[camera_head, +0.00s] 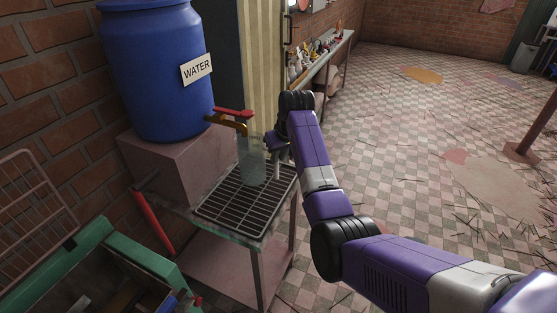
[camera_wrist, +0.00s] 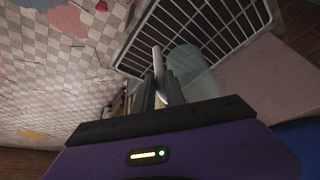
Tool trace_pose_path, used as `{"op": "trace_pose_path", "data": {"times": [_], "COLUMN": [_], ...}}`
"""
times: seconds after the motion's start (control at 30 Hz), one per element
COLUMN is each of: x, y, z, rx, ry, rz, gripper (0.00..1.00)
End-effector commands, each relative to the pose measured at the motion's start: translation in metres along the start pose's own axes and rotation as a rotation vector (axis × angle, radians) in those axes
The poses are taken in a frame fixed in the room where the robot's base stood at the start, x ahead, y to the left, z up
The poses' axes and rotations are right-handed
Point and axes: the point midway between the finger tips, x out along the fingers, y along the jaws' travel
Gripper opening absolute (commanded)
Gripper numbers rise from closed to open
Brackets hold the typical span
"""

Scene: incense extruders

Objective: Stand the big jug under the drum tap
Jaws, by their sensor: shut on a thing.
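The big jug (camera_head: 252,163) is clear and pale, upright over the black drip grille (camera_head: 232,205), just below and beside the drum tap (camera_head: 230,123) with its red lever. I cannot tell whether its base rests on the grille. The blue drum (camera_head: 160,75) marked WATER stands on a pinkish block. My gripper (camera_head: 276,144) is at the jug's right side, shut on it, apparently at the handle. In the wrist view the jug (camera_wrist: 196,72) shows beyond my gripper (camera_wrist: 172,92), partly hidden by the fingers.
The grille lies on a small metal stand (camera_head: 258,252) with a lower shelf. A green crate (camera_head: 120,265) and a red bar (camera_head: 154,222) are at the left. A long bench (camera_head: 325,62) with small items stands behind. The checkered floor to the right has scattered sticks.

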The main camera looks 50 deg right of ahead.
Motion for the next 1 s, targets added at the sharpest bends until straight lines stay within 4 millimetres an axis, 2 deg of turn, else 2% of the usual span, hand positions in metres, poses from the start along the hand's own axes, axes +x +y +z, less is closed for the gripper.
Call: {"op": "trace_pose_path", "data": {"times": [0.2,0.57,0.6,0.7,1.0], "x": [0.019,0.023,0.022,0.022,0.021], "y": [0.0,0.0,0.0,0.0,0.0], "z": [0.009,0.011,0.011,0.011,0.01], "rx": [0.0,0.0,0.0,0.0,0.0], "ry": [0.0,0.0,-0.001,-0.001,0.0], "rz": [-0.001,-0.001,-0.001,-0.001,-0.001], "gripper": [0.0,0.0,0.21,0.37,0.37]}}
